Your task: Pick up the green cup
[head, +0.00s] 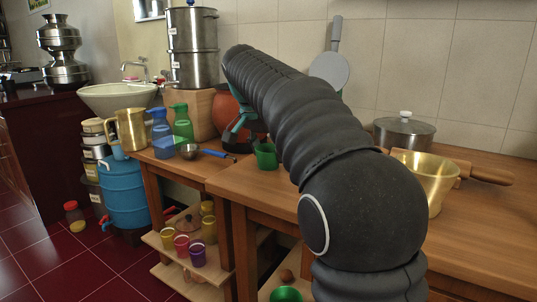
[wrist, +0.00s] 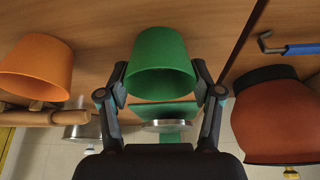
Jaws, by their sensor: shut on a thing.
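The green cup (head: 266,156) is small in the head view, at the left end of the right-hand wooden counter, partly hidden by my arm. In the wrist view the green cup (wrist: 160,55) is in the middle, its wide rim towards me, with one finger against each side. My gripper (wrist: 160,82) is shut on it. In the head view my gripper (head: 243,127) shows at the cup's upper left, in front of the terracotta pot. I cannot tell whether the cup's base touches the counter.
A terracotta pot (wrist: 275,118) is close on the right in the wrist view. A blue-handled ladle (head: 214,154), a blue bottle (head: 161,137) and a green bottle (head: 182,126) stand or lie to the left. A brass bowl (head: 438,187) and lidded pot (head: 404,131) are to the right.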

